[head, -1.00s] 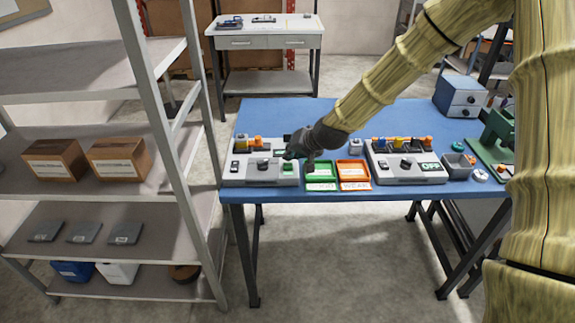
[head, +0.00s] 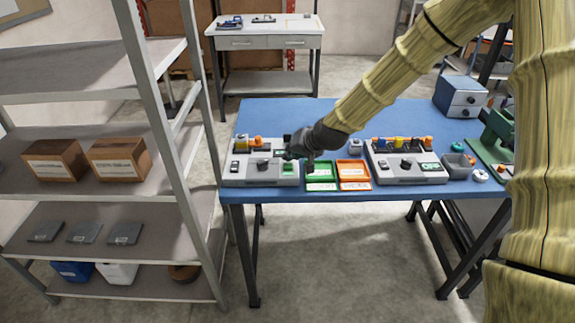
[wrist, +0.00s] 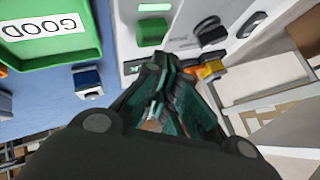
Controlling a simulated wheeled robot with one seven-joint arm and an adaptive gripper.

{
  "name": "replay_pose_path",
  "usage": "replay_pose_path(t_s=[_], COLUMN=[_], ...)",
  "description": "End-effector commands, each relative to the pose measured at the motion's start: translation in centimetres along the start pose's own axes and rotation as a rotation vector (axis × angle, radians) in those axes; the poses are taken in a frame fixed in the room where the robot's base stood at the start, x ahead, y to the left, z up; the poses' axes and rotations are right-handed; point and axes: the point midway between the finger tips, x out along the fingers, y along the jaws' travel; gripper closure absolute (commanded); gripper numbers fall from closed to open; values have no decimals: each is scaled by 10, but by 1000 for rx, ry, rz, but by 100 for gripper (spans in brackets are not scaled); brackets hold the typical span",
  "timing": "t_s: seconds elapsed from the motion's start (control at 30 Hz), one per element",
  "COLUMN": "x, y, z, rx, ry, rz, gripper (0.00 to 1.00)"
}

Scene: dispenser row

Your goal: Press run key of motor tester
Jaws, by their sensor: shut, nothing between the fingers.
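The motor tester appears to be the left grey unit (head: 262,173) on the blue table; I cannot read a name on it. Its green key (head: 288,168) is at the right front corner. The key also shows in the wrist view (wrist: 152,32), beside a lit green bar. My gripper (head: 288,154) is shut and empty over the unit's right side, behind the green key in the head view. In the wrist view its closed fingertips (wrist: 160,64) are close to the key, and I see no contact.
A green tray (head: 321,179) marked GOOD and an orange tray (head: 354,179) stand right of the unit. A second grey unit (head: 405,176) stands beyond them. The GOOD tray (wrist: 95,45) is close beside my gripper. A metal shelf (head: 170,150) stands left of the table.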

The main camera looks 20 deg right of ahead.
Motion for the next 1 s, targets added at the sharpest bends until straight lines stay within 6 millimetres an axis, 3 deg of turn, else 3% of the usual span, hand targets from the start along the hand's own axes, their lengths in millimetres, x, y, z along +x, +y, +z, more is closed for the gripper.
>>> replay_pose_path(t_s=[1.0], x=[8], y=[6], z=[6], rx=[0], ry=[0], rz=[0], gripper=[100])
